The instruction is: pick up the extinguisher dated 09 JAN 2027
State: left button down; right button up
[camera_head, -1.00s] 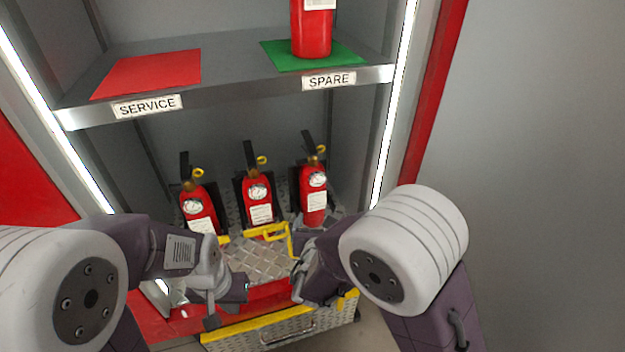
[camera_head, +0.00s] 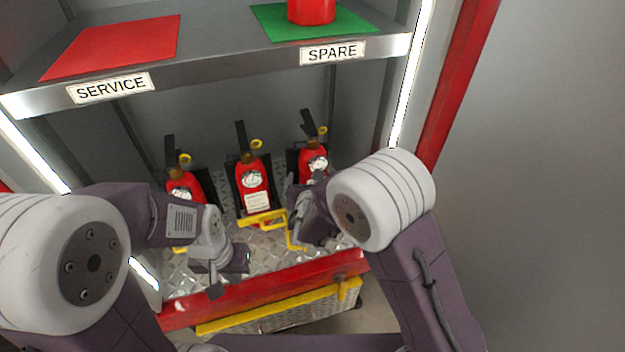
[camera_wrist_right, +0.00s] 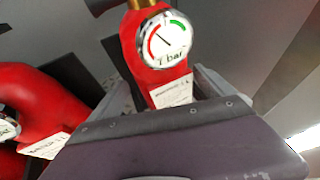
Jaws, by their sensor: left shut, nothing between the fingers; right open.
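Three red extinguishers stand in a row on the lower deck in the head view: left (camera_head: 184,186), middle (camera_head: 254,180) and right (camera_head: 313,160). Their labels are too small or too hidden for a date to be read. My right gripper (camera_head: 312,182) is in front of the right extinguisher and hides its lower part. In the right wrist view an extinguisher (camera_wrist_right: 158,62) with a round gauge marked "7 bar" stands between the open fingers. My left gripper (camera_head: 222,284) is shut and empty, low in front of the left and middle extinguishers.
A shelf above carries a red mat (camera_head: 115,48) labelled SERVICE and a green mat (camera_head: 270,22) labelled SPARE, with another red extinguisher (camera_head: 311,10) on the green mat. A yellow bracket (camera_head: 262,219) and a red front edge (camera_head: 265,288) lie low. Lit posts flank the cabinet.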

pick_arm(q)
jog(key=shift+f, duration=0.1)
pick_arm(e)
jog(key=shift+w+f, duration=0.2)
jog(key=shift+w, duration=0.5)
